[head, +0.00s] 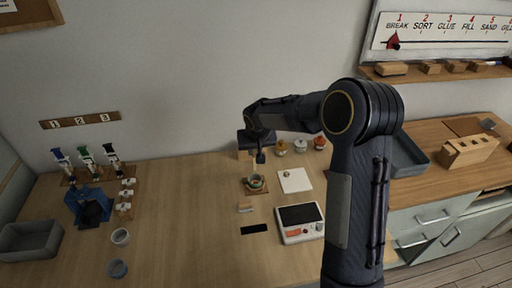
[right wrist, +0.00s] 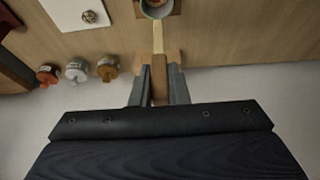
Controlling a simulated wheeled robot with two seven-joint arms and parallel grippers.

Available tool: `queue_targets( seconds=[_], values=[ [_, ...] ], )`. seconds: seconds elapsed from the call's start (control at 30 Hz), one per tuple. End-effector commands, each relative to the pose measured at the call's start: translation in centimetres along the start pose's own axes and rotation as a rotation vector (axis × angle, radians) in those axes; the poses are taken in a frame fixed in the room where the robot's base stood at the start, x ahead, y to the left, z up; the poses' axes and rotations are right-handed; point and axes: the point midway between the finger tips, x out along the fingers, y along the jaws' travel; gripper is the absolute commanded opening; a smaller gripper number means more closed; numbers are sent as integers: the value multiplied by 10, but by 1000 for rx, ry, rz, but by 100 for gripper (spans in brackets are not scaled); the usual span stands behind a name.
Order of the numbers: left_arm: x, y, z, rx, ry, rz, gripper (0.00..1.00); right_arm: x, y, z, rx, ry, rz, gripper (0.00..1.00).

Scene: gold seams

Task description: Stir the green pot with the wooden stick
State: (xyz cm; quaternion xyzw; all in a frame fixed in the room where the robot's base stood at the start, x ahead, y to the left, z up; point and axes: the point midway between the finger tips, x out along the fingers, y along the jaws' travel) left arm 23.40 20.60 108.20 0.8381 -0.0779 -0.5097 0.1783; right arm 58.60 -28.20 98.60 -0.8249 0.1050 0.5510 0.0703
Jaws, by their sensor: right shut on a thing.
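The green pot (head: 257,184) stands on a small wooden base on the table. In the right wrist view the pot (right wrist: 157,14) is at the top edge and partly cut off. My right gripper (right wrist: 158,80) is shut on the brown handle of the wooden stick (right wrist: 158,40). The pale shaft of the stick runs from the fingers to the pot, and its far end is at or over the pot's opening; I cannot tell how deep it is. In the head view my right gripper (head: 258,156) is just above and behind the pot. My left gripper is not in view.
A white square plate (head: 294,181) lies right of the pot, with several small jars (head: 300,146) behind. A white scale-like device (head: 300,223) is in front.

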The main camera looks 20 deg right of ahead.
Motion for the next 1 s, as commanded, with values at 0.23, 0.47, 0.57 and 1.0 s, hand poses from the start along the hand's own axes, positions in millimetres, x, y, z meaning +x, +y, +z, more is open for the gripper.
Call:
queue_targets(
  seconds=[0.23, 0.47, 0.57, 1.0],
  values=[
    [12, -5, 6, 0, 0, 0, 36, 22, 1, 9, -1, -3, 2, 0],
    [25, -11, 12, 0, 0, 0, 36, 40, 0, 17, 0, -1, 1, 0],
    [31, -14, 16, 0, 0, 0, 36, 47, 0, 20, -1, 0, 1, 0],
    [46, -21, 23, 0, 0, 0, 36, 65, 0, 27, 0, -1, 0, 0]
  ],
)
